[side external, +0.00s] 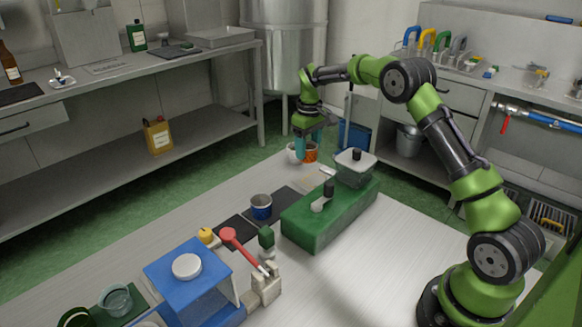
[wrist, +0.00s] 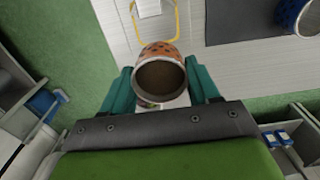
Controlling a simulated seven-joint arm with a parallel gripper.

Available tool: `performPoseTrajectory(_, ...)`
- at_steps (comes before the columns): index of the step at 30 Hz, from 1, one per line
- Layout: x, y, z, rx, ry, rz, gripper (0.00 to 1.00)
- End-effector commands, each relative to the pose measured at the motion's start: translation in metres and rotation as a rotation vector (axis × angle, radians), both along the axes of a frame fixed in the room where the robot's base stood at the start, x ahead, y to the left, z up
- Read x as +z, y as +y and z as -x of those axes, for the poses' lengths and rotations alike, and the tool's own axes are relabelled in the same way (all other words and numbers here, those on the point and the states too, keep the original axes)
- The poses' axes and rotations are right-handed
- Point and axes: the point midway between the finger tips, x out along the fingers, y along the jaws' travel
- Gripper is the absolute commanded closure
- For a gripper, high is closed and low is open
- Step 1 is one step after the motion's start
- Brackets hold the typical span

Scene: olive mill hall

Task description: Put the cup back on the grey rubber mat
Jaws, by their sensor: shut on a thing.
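My gripper (side external: 314,140) is shut on an orange patterned cup (side external: 311,154) at the far end of the table. In the wrist view the cup (wrist: 160,54) sits between my gripper's teal fingers (wrist: 161,88), its white rim and brown inside facing the camera. I cannot tell whether its base touches the table. A dark grey mat (side external: 287,199) lies nearer the table's middle, apart from the cup; it also shows at top right in the wrist view (wrist: 240,22). A blue cup (side external: 261,208) stands at the mat, partly cut off in the wrist view (wrist: 297,14).
A white cup-like thing (side external: 293,153) is beside the held cup. A blue stand (side external: 188,268) and a red-handled tool (side external: 240,247) are nearer the front. A yellow outline (wrist: 176,20) lies near the cup.

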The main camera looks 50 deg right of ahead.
Motion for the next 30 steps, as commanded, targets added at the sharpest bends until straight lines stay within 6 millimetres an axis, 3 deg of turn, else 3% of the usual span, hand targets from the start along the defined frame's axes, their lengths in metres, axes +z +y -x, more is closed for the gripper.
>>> performPoseTrajectory(13,0.008,0.007,-0.002,0.014,-0.004,0.001,0.63)
performPoseTrajectory(17,0.014,0.041,-0.002,0.066,-0.004,-0.001,0.63)
performPoseTrajectory(21,0.012,0.086,0.010,0.087,0.002,-0.003,0.63)
performPoseTrajectory(24,0.006,0.108,0.021,0.069,0.006,-0.002,0.63)
performPoseTrajectory(30,-0.008,0.113,0.028,0.004,0.003,0.000,0.63)
